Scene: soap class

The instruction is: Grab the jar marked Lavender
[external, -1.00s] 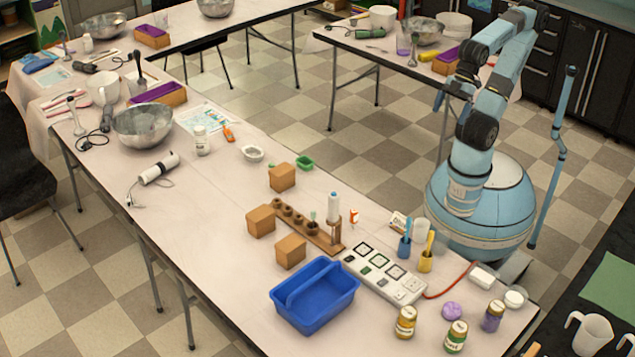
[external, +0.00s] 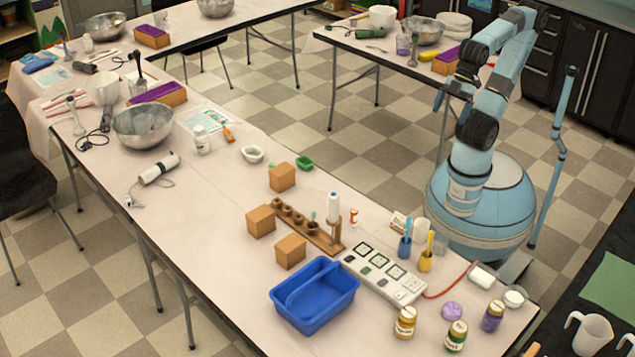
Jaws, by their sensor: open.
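Three small jars stand at the near right end of the long table. The one with a purple label (external: 493,316) is the rightmost; its print is too small to read. A jar with a green label (external: 456,336) stands to its left and nearer the table's front edge. A jar with a gold label (external: 405,322) is further left. My gripper (external: 439,98) is raised high, far above and behind the jars. It is open, and I see nothing held in it.
A purple lump (external: 452,311) lies between the jars. A blue caddy (external: 315,296), a white panel (external: 384,275) and a blue cup (external: 405,247) stand to the left. A white round lid (external: 514,299) sits near the right edge.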

